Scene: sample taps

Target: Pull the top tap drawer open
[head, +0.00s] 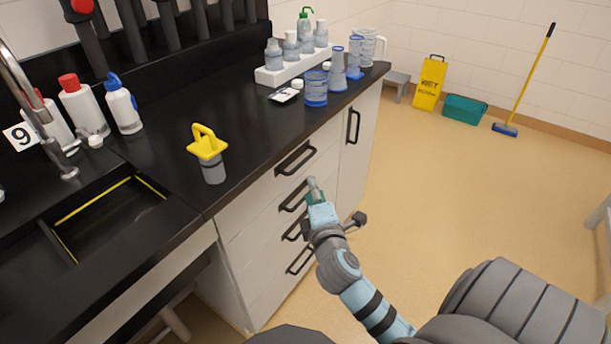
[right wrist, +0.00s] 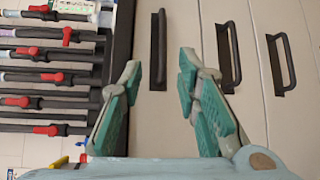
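The top tap drawer (head: 266,180) is the uppermost white drawer front under the black counter, and it looks shut. Its dark bar handle (head: 296,158) also shows in the right wrist view (right wrist: 158,50). My right gripper (head: 314,190) is in front of the drawer stack; in the right wrist view its green fingers (right wrist: 160,66) are open and empty. There the top handle appears between the fingertips, beyond them; I cannot tell the exact gap, but no contact shows. My left gripper is in neither view.
Lower drawers with similar handles (head: 300,262) sit below, and the second handle (right wrist: 228,57) lies near the right finger. The black counter (head: 250,115) carries a yellow-topped container (head: 209,150) and a bottle rack (head: 292,67). Open floor (head: 450,200) lies right of the cabinet.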

